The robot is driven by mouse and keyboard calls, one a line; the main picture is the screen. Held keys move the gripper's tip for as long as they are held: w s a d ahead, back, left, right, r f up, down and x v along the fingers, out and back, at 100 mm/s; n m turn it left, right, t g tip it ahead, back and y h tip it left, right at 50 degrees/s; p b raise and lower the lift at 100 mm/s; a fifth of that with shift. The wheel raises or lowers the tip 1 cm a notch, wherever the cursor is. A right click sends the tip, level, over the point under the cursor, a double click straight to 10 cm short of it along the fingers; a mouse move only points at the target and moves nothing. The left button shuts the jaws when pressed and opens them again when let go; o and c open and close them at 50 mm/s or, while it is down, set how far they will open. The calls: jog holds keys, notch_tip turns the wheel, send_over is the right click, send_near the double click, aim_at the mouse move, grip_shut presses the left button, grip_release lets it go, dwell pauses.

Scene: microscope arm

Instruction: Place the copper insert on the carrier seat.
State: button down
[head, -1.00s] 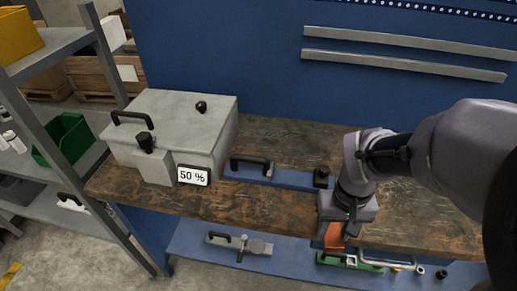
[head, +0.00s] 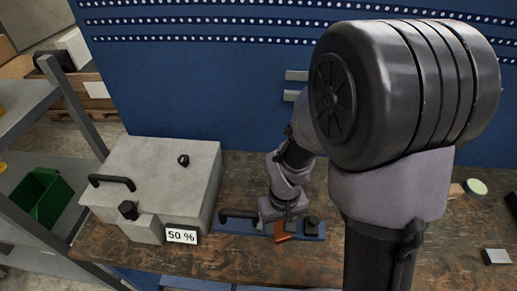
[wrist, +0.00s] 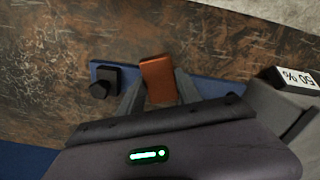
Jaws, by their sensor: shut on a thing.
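My gripper (head: 281,226) is shut on the copper insert (head: 283,238), an orange-brown block that also shows between the fingers in the wrist view (wrist: 158,80). The insert is slightly tilted in the wrist view. It is at the blue carrier plate (head: 250,229), which lies on the workbench with a black handle (head: 238,215) on its left and a black knob (head: 312,226) on its right. The plate also shows in the wrist view (wrist: 215,88). The seat is hidden by the gripper and insert. I cannot tell whether the insert touches the plate.
A grey box (head: 155,180) with black handle and knobs stands left of the plate, with a "50 %" display (head: 181,236). A blue wall rises behind the workbench (head: 230,262). A small grey block (head: 496,256) lies at the right. A shelf with a green bin (head: 40,195) is at far left.

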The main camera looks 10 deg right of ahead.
jog(key=w, duration=0.4)
jog(key=shift+f, duration=0.4)
jog(key=shift+f+b, duration=1.3)
jog(key=shift+f, duration=0.65)
jog(key=c, duration=1.1)
grip_release()
jog(key=shift+r, duration=0.1)
jog(key=shift+r, duration=0.1)
notch_tip(320, 180, up, 12)
jog(key=r+p, duration=0.1)
jog(key=p, duration=0.4)
notch_tip(320, 180, up, 11)
jog(key=m+t, duration=0.3)
send_over(275, 233)
jog(key=s+a+r+m+t+y, duration=0.2)
jog(key=s+r, duration=0.3)
jog(key=s, duration=0.2)
jog(key=shift+s+r+t, duration=0.25)
jog(key=shift+r+t, duration=0.1)
jog(key=shift+t, duration=0.05)
